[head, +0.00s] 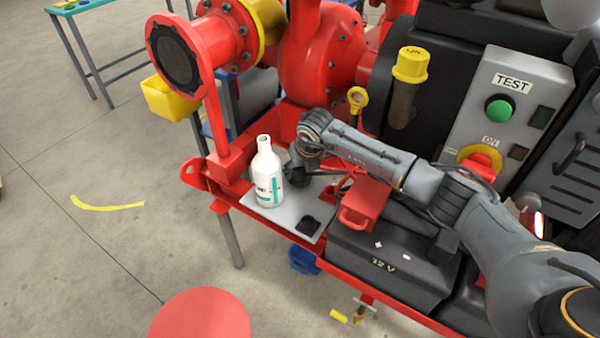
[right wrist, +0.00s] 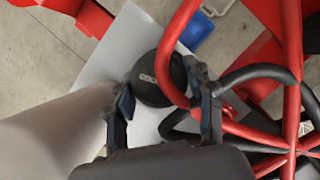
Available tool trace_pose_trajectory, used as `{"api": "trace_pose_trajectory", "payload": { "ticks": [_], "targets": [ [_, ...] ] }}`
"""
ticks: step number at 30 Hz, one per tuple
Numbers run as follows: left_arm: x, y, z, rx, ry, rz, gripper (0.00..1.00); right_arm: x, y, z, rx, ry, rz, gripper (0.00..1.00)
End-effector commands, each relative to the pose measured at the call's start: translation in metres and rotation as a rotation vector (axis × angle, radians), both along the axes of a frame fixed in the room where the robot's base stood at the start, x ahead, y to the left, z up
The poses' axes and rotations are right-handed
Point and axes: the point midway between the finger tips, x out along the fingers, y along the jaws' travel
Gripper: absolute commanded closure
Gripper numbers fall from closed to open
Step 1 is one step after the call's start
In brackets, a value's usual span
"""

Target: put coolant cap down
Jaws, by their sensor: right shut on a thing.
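The coolant cap (right wrist: 153,77) is a round black cap with pale marks on top, seen in the right wrist view. In the head view my right gripper (head: 297,174) is just right of the white bottle, low over the plate; the cap is hard to make out there. I cannot tell whether the cap touches the plate. My left gripper is not in view.
The white bottle (head: 267,178) stands upright on the plate, close to my gripper. A flat black piece (head: 308,225) lies at the plate's front. Red and black cables (right wrist: 285,100) run close to my right finger. A 12 V battery (head: 385,262) is to the right.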

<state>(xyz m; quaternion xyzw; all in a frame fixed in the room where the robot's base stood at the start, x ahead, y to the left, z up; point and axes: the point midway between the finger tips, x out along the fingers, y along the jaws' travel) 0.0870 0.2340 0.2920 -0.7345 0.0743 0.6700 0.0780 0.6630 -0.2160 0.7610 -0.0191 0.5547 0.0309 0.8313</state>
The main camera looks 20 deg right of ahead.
Motion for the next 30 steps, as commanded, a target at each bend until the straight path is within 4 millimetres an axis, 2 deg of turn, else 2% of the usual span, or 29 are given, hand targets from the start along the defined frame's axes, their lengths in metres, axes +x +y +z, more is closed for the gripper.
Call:
{"api": "trace_pose_trajectory", "payload": {
  "ticks": [8, 9, 11, 12, 24, 30],
  "targets": [
    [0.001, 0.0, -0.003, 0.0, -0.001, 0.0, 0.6, 0.0, 0.0, -0.003, -0.001, 0.001, 0.0, 0.85],
    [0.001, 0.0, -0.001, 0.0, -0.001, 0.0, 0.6, 0.0, 0.0, -0.002, -0.001, 0.001, 0.0, 0.39],
    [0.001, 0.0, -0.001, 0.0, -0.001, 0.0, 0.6, -0.001, 0.0, -0.002, -0.001, 0.002, 0.0, 0.27],
    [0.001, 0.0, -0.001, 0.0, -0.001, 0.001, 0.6, -0.001, 0.0, -0.002, -0.001, 0.002, 0.0, 0.24],
    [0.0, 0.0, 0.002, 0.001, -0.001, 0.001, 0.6, -0.001, 0.0, 0.005, -0.001, 0.0, 0.001, 0.24],
    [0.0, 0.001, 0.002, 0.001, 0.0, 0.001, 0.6, -0.013, -0.002, 0.037, -0.001, -0.004, 0.001, 0.24]
  ]
}}
